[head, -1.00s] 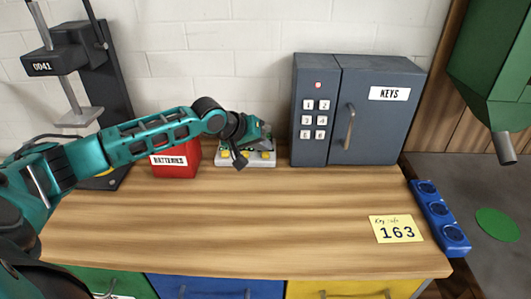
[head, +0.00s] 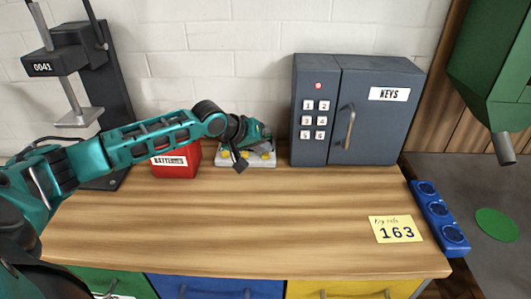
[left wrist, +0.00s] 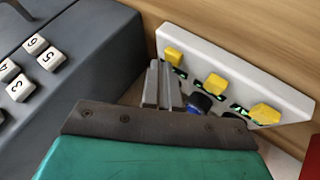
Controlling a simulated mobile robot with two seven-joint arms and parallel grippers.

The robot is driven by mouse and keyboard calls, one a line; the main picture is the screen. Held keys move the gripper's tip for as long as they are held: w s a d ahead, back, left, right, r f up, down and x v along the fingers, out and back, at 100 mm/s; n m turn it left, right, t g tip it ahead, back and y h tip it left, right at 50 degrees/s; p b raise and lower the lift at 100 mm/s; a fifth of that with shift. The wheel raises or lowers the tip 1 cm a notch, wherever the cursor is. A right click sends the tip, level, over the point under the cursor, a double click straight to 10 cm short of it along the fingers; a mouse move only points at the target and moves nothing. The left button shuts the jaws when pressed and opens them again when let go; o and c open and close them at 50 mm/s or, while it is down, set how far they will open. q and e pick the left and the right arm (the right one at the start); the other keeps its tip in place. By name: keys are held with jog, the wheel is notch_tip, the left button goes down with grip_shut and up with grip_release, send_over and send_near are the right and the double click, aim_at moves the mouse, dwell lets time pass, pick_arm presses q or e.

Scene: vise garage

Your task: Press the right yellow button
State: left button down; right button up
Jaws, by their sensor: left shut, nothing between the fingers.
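A white button panel (left wrist: 240,66) with three yellow buttons stands at the back of the workbench, against the wall side. In the left wrist view, which looks from the opposite side, the yellow button nearest the key cabinet (left wrist: 173,57) is at upper left; the middle button (left wrist: 216,83) and the far button (left wrist: 265,114) follow. In the head view the panel (head: 262,161) is partly hidden behind my left gripper (head: 266,137). That gripper is shut and empty. In the left wrist view its fingertips (left wrist: 159,68) are close to the cabinet-side button; I cannot tell whether they touch it.
A grey key cabinet (head: 380,120) with a keypad stands just right of the panel. A red batteries box (head: 175,165) is at its left. A drill-like press stand (head: 105,95) is farther left. A yellow note (head: 396,229) lies at front right. The bench middle is clear.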

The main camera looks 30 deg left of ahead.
aim_at(262, 156)
pick_arm(q)
jog(key=shift+r+p, duration=0.8)
jog(key=shift+r, duration=0.05)
jog(key=shift+r, duration=2.5)
